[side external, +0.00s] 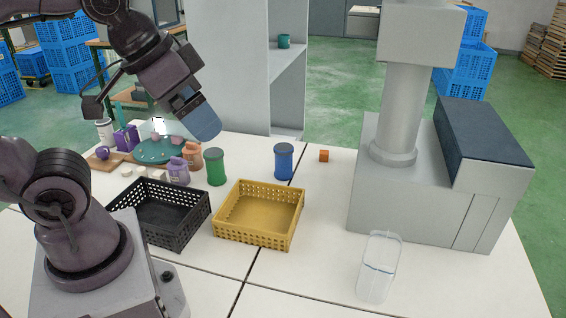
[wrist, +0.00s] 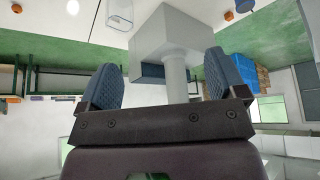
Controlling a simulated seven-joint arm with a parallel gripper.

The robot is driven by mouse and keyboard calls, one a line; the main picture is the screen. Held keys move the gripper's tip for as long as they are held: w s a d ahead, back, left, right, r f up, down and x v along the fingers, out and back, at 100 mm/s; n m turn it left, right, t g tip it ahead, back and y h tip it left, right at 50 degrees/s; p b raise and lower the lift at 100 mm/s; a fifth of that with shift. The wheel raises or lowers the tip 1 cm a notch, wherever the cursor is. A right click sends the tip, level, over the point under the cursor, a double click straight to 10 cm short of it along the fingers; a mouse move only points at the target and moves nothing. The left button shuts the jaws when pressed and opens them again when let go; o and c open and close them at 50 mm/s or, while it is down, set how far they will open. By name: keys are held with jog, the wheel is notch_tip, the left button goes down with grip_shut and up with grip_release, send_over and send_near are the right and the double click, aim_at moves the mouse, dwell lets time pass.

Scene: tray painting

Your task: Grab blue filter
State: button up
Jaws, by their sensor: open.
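My gripper (side external: 205,122) is in the air to the left of the blue filter and higher, above the green cylinder (side external: 215,167). In the wrist view, the two blue finger pads of my gripper (wrist: 172,82) are spread wide with nothing held between them.
A yellow basket (side external: 259,239) and a black basket (side external: 150,232) stand in front, both empty. A small orange cube (side external: 324,156) lies right of the filter. A large grey machine (side external: 400,205) and a clear container (side external: 378,270) stand on the right. Bottles and a teal plate (side external: 150,156) crowd the left.

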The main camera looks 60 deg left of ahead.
jog(key=m+g+y, duration=0.6)
jog(key=m+y, duration=0.3)
jog(key=m, duration=0.2)
send_over(284, 154)
jog(key=s+d, duration=0.4)
jog(key=d, duration=0.4)
notch_tip(284, 154, down, 15)
jog(key=w+a+f+m+y, duration=0.1)
jog(key=f+m, duration=0.1)
jog(key=f, duration=0.2)
jog(key=w+a+f+m+y, duration=0.1)
jog(key=w+f+m+y, duration=0.1)
jog(key=f, duration=0.2)
jog(key=w+a+f+m+y, duration=0.1)
jog(key=w+f+m, duration=0.1)
jog(key=f+m, duration=0.1)
jog(key=shift+a+f+t, duration=0.35)
jog(key=shift+f+t, duration=0.05)
jog(key=shift+f, duration=0.15)
jog(key=shift+w+a+f+y, duration=0.1)
jog(key=shift+a+f+y, duration=0.1)
jog(key=shift+a+y, duration=0.1)
jog(key=x, duration=0.6)
jog(key=shift+a+f, duration=0.2)
jog(key=shift+a, duration=0.15)
jog(key=shift+c, duration=0.4)
